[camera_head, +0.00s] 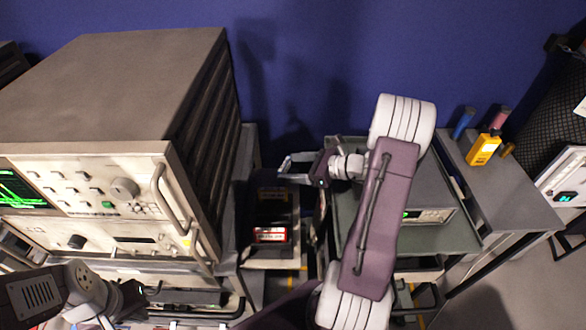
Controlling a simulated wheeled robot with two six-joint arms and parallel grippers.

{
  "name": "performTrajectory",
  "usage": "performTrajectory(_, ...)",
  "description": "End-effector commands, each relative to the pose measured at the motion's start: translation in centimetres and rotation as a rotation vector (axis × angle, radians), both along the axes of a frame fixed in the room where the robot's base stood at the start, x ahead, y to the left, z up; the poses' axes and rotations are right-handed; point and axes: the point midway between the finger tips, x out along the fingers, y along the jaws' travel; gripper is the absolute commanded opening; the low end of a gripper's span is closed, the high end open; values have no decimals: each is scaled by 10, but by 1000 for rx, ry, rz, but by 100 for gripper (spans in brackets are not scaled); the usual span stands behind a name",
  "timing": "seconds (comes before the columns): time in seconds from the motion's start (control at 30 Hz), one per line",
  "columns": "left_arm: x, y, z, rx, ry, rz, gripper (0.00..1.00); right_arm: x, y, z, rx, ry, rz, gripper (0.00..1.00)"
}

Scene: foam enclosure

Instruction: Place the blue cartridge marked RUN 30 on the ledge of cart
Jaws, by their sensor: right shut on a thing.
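My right gripper (287,171) is above the gap between the large instrument and the grey-green surface. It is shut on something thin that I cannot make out. Below it is a dark box (273,212) with a red and white label (270,235), whose writing is too small to read. It rests on a pale ledge (272,262). I cannot pick out a blue cartridge marked RUN 30 for certain. My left gripper (132,297) is at the lower left, in front of the instrument stack; its fingers are not clear.
A large instrument (120,80) with a green screen stands on the left. A grey-green surface (345,215) carries a smaller instrument (432,214), partly behind my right arm. A grey table (510,205) at the right holds a yellow device (483,149) and a blue item (463,123).

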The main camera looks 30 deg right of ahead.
Motion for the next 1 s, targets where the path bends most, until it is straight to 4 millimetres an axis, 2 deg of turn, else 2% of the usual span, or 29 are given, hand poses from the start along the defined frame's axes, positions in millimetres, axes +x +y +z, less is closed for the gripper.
performTrajectory(0.27, 0, 0, -3, 0, 0, 0, 0, 0, 0, -3, -1, -1, 0, 25)
performTrajectory(0.3, 0, 0, -2, 0, 0, 0, 0, 0, 0, -2, -1, -1, 0, 80)
performTrajectory(0.37, 0, 0, -1, 0, 0, 0, 0, 0, 0, -2, -1, 0, 0, 94)
performTrajectory(0.73, 0, 0, 3, 0, 0, 0, 0, -1, -1, 5, -2, -1, 0, 94)
performTrajectory(0.87, 0, 0, 5, 0, 0, 0, 0, -18, -15, 13, -3, -2, -5, 94)
performTrajectory(1.0, 0, 0, 10, 0, 0, 0, 0, -45, -35, 27, -3, -2, -6, 94)
